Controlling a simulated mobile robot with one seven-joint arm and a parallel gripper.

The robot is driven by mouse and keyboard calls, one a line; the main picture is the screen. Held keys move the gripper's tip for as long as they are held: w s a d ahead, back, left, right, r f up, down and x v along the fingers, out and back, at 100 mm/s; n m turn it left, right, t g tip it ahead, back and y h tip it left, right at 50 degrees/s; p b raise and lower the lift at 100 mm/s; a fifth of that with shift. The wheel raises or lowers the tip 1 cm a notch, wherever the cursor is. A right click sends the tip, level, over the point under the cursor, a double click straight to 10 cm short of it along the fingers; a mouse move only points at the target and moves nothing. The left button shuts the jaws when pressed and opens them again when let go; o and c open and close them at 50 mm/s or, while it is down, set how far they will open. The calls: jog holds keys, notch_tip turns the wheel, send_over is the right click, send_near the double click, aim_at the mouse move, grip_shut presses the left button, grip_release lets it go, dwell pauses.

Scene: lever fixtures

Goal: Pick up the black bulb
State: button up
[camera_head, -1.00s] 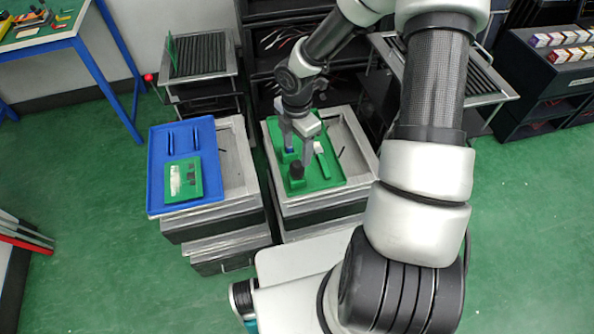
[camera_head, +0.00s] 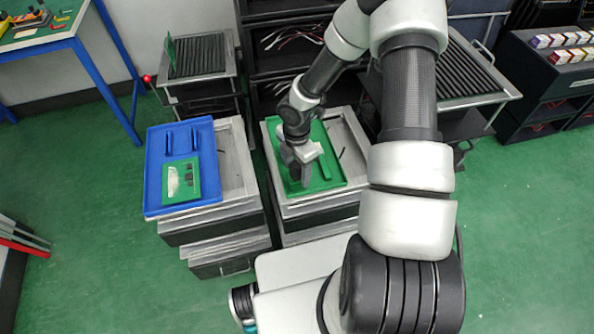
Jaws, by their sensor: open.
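My gripper (camera_head: 299,173) is over the near left part of the green tray (camera_head: 329,183), pointing down with its fingers apart. The black bulb is not clearly visible; the gripper covers the part of the tray where it stood a second ago. I cannot tell whether the bulb is between the fingers or touching them.
The green tray lies on a grey metal cart (camera_head: 345,135). A blue tray (camera_head: 153,170) holding a green board (camera_head: 180,182) lies on the cart to the left. Green floor is open at right and lower left.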

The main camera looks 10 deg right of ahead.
jog(key=c, duration=1.1)
notch_tip(320, 180, up, 10)
jog(key=shift+f+p, duration=0.15)
jog(key=shift+p, duration=0.9)
jog(key=shift+r, duration=0.45)
jog(key=r+m+p, duration=0.2)
jog(key=r+m, duration=0.3)
jog(key=m, duration=0.2)
jog(key=r+m+p, duration=0.2)
jog(key=r+m, duration=0.4)
jog(key=m, duration=0.2)
jog(key=s+r+m+p, duration=0.1)
jog(key=r+m+p, duration=0.2)
jog(key=r+m, duration=0.3)
jog(key=shift+s+r+m, duration=0.1)
jog(key=shift+r+m, duration=0.1)
jog(key=shift+m, duration=0.5)
jog(key=shift+s, duration=0.15)
